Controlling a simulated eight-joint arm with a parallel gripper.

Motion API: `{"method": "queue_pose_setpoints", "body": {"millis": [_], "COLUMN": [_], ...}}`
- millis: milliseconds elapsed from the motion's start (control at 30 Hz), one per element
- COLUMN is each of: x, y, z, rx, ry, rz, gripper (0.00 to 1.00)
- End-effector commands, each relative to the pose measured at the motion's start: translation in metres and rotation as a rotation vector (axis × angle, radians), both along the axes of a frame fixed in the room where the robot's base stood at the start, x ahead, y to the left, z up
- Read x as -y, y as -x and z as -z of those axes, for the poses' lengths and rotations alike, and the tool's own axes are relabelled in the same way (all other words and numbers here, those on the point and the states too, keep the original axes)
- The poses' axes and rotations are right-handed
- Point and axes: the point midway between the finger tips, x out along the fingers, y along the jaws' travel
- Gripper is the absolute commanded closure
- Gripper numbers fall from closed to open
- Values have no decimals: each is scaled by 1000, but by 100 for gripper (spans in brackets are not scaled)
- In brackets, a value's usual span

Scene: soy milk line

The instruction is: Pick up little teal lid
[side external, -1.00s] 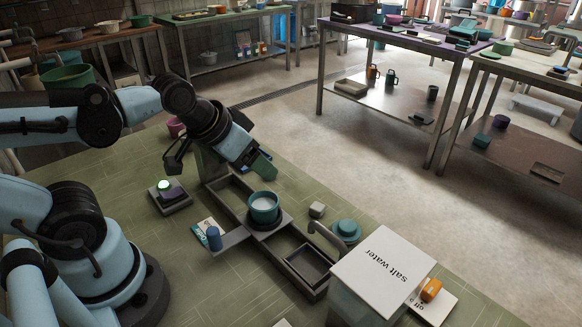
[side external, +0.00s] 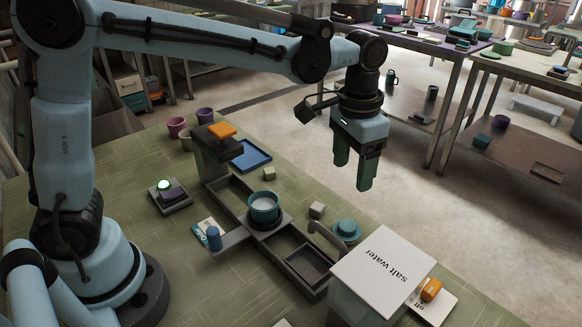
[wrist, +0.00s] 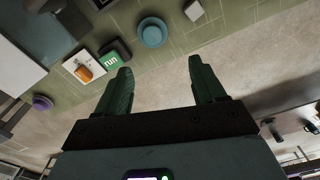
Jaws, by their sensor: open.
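The little teal lid (side external: 347,229) is round with a raised knob and lies on the green table near its right edge, just left of the white salt water box. It also shows in the wrist view (wrist: 153,32), beyond and between my fingertips. My gripper (side external: 353,185) points down with its two green fingers apart and nothing between them. It is in the air above and behind the lid, not touching it. Both fingers also show in the wrist view (wrist: 157,72).
The salt water box (side external: 384,268) stands right of the lid, with an orange switch (side external: 431,289) beside it. A teal pot of white liquid (side external: 264,207) sits on the grey line. A small grey block (side external: 317,210) and a blue tray (side external: 250,156) lie on the table.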

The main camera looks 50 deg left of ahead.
Motion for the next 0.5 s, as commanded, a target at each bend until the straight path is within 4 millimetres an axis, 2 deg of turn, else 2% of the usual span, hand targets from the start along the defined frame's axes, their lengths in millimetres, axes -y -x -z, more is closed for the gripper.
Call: {"method": "queue_pose_setpoints", "body": {"millis": [100,267,500], "x": [9,11,11], "y": [-4,-6,-5], "z": [6,16,54], "rx": [-27,-38,-36], "ry": [-9,-13,-12], "rz": [16,20,20], "gripper": [31,31,31]}}
